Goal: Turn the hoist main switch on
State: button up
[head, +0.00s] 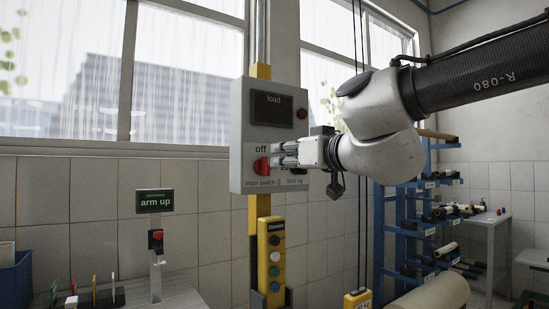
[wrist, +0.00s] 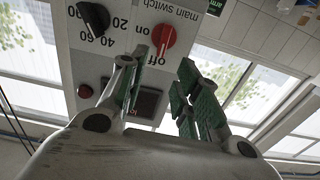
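The hoist main switch is a red knob (head: 261,166) low on the front of a grey control box (head: 238,125). In the upside-down wrist view the red knob (wrist: 164,42) sits beside the printed words "on" and "off"; its pointer appears to be toward "off". My gripper (head: 277,157) is in front of the box, just right of the knob in the head view. In the wrist view my gripper (wrist: 160,76) is open and empty, its green-padded fingers spread, with the knob beyond the gap between them. I cannot tell whether a finger touches the box.
A black limit knob (wrist: 93,17) is beside the red one. The box has a dark load display (head: 272,108). A yellow button pendant (head: 271,255) is below. An "arm up" sign (head: 155,201) stands left, a blue rack (head: 405,220) right.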

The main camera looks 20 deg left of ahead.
aim_at(265, 166)
jog(key=x, duration=0.7)
jog(key=shift+w+a, duration=0.2)
jog(key=shift+a, duration=0.1)
jog(key=shift+c, duration=0.4)
grip_shut()
